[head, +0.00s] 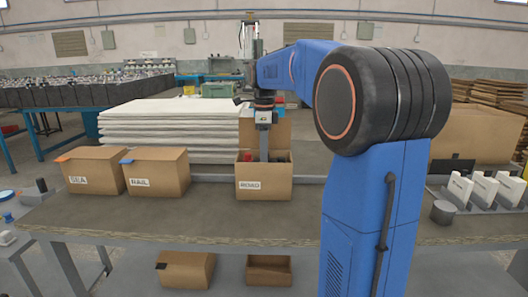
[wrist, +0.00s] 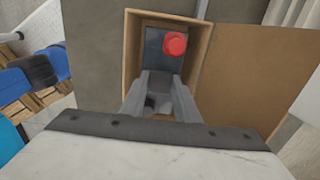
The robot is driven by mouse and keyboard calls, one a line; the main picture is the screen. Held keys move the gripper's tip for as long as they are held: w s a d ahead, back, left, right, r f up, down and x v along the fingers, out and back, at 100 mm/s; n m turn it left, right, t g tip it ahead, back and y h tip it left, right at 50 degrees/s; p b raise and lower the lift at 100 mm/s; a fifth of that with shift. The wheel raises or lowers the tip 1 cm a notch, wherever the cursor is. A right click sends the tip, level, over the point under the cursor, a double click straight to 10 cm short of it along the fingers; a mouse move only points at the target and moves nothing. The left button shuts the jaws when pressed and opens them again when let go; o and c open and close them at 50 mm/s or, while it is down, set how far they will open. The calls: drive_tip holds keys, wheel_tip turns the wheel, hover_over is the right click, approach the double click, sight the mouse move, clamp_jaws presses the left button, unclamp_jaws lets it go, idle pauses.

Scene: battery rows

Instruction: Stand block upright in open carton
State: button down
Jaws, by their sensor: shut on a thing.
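The open carton (head: 264,188) stands on the bench with a flap raised behind it; its rim also shows in the wrist view (wrist: 204,50). The dark grey block (wrist: 154,44) with a round red cap is inside the carton walls. In the head view only its red and dark top parts (head: 247,157) show at the rim. My gripper (head: 264,150) reaches down into the carton from above and is shut on the block. In the wrist view its fingers (wrist: 158,100) cover the block's near part. The block's base is hidden, so I cannot tell if it touches the bottom.
Two closed cartons (head: 94,172) (head: 157,173) stand to the left on the bench (head: 200,215). White stacked sheets (head: 165,125) lie behind. Grey holders with white panels (head: 483,188) and a dark cylinder (head: 443,212) stand at the right. Bare bench lies in front of the carton.

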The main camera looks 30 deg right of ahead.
drive_tip(key=c, duration=1.4)
unclamp_jaws()
drive_tip(key=shift+o, duration=0.2)
wheel_tip(320, 180, up, 13)
drive_tip(key=s+a+f+n+t, duration=0.1)
drive_tip(key=s+a+f+n, duration=0.45)
drive_tip(key=s, duration=0.25)
drive_tip(key=s+a+f+n+t, duration=0.1)
drive_tip(key=s+a+f+n, duration=0.4)
drive_tip(key=s+n, duration=0.25)
drive_tip(key=s+a+f+n+t, duration=0.1)
drive_tip(key=s+a+f+n, duration=0.1)
drive_tip(key=s+f+n, duration=0.4)
drive_tip(key=s+a+f+n+t, duration=0.1)
drive_tip(key=s+a+f+n, duration=0.2)
drive_tip(key=s+f+n, duration=0.2)
drive_tip(key=s+f, duration=0.3)
drive_tip(key=f, duration=0.3)
drive_tip(key=shift+s+a+f+n+t, duration=0.15)
drive_tip(key=shift+s+f+n+t, duration=0.25)
